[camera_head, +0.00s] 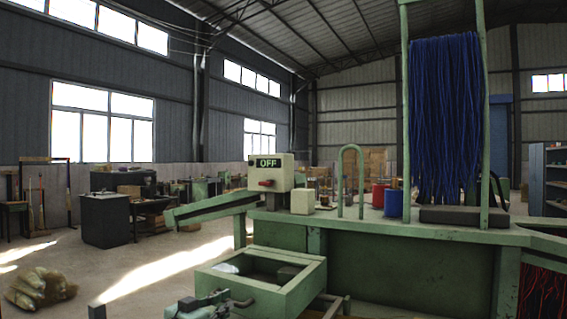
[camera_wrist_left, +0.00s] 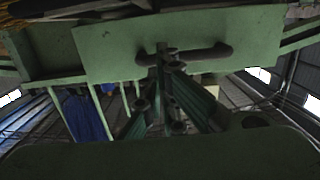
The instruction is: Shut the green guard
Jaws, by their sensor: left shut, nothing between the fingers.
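A green box-like front (camera_head: 283,303) stands out from the green machine, its top open; I take it for the green guard, though I cannot be sure. In the left wrist view its flat green panel (camera_wrist_left: 110,45) carries a dark bar handle (camera_wrist_left: 205,54). My left gripper (camera_head: 221,298) is at this front's lower left in the head view. In the left wrist view its fingers (camera_wrist_left: 164,58) are closed and empty, their tips at the handle; I cannot tell whether they touch it. My right gripper is not in view.
The machine's green table (camera_head: 440,232) holds a control box (camera_head: 271,172) reading OFF, a red pot (camera_head: 379,194), a blue pot (camera_head: 393,203) and a dark block (camera_head: 463,216). Blue bristles (camera_head: 447,120) hang between posts. A sloping green arm (camera_head: 212,207) juts left.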

